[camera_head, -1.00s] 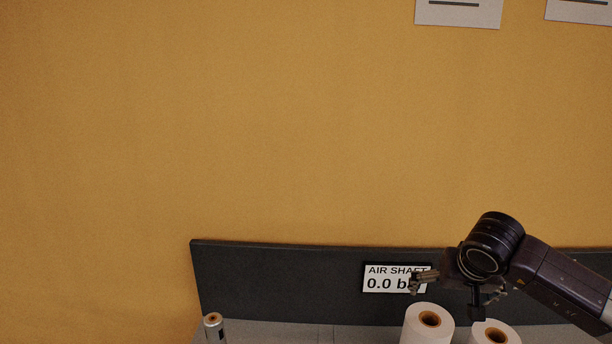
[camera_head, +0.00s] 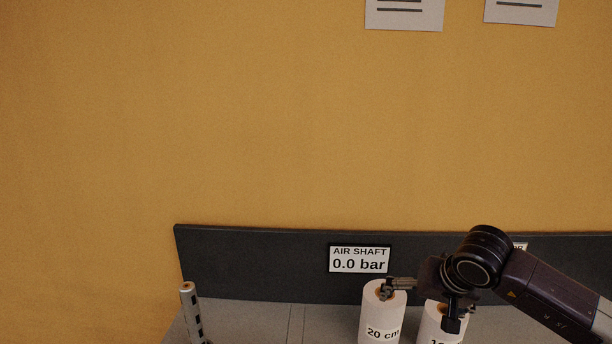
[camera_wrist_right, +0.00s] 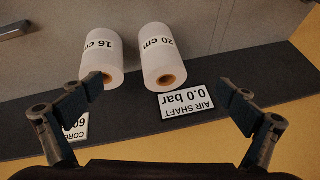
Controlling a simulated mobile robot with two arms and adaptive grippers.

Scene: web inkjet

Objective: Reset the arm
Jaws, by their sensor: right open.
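My right gripper (camera_head: 423,305) comes in from the right in the head view, in front of two white paper rolls. It is open and empty. The right wrist view shows its two fingers (camera_wrist_right: 168,98) spread wide apart. The roll marked 20 cm (camera_head: 380,318) stands upright on the grey table; it also shows in the right wrist view (camera_wrist_right: 157,55). The second roll (camera_head: 432,325) is partly hidden by the gripper in the head view; the wrist view shows it marked 16 cm (camera_wrist_right: 102,58). My left gripper is not in view.
A dark panel (camera_head: 255,265) runs along the back of the table (camera_head: 270,318) and carries an AIR SHAFT sign reading 0.0 bar (camera_head: 360,259). A metal shaft (camera_head: 191,312) stands upright at the left. The table between shaft and rolls is clear.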

